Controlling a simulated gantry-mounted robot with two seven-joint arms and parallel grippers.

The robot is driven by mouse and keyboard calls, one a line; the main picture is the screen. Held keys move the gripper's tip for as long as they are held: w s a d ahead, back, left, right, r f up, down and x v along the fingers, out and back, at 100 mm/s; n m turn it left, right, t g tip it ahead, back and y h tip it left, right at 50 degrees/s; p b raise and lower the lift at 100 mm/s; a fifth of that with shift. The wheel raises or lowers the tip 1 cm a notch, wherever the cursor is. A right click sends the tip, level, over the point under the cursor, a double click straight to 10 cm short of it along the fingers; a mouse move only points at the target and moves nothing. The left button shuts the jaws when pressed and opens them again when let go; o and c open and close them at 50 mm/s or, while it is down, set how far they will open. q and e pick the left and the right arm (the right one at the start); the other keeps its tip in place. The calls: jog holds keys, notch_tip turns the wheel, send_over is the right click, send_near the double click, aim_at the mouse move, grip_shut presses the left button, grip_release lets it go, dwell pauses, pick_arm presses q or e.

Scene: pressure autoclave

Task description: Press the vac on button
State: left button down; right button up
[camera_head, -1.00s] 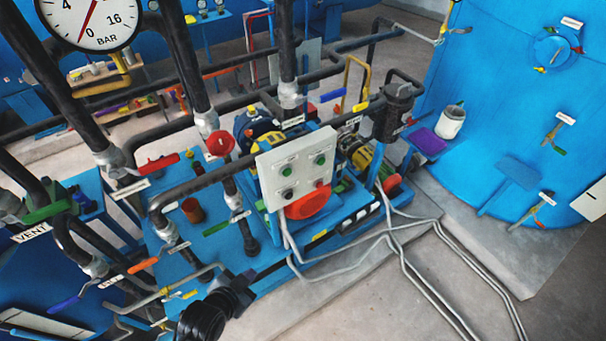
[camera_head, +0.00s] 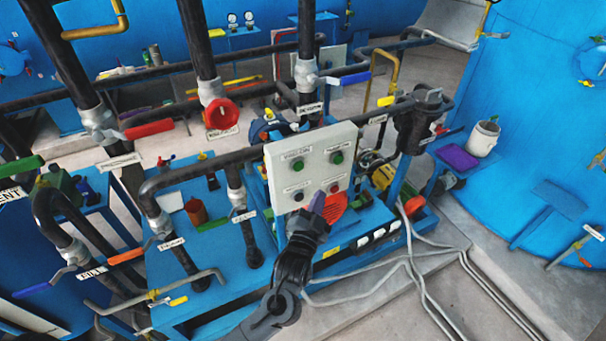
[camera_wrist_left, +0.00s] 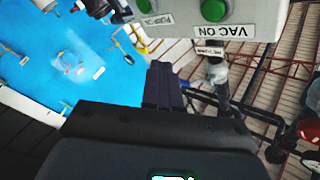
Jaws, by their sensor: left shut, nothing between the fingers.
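The white control panel (camera_head: 309,165) faces me in the head view with two green buttons on top and two small dark or red controls below. The vac on button is the upper-left green one (camera_head: 298,165). In the left wrist view it appears inverted as a green button (camera_wrist_left: 214,10) above the "VAC ON" label (camera_wrist_left: 226,31). My left gripper (camera_head: 316,208) is shut and empty, in front of the panel's lower edge, below and right of the vac on button. Its closed fingers (camera_wrist_left: 162,80) also show in the left wrist view, apart from the button. My right gripper is out of view.
Black pipes with a red valve handle (camera_head: 218,114) stand left of the panel. An orange-red round part (camera_head: 335,208) sits just behind its lower edge. Grey cables (camera_head: 410,260) run across the floor at right. A large blue tank (camera_head: 550,130) fills the right side.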

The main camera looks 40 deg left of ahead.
aim_at(299, 166)
pick_arm(q)
jog(key=shift+r, duration=0.1)
dwell(0.3)
jog(key=w+a+b, duration=0.2)
jog(key=w+a, duration=0.1)
jog(key=a, duration=0.5)
jog(key=shift+w, duration=0.15)
jog(key=shift+a, duration=0.1)
dwell(2.0)
jog(key=shift+a, duration=0.15)
jog(key=shift+w+a, duration=0.2)
jog(key=shift+a, duration=0.05)
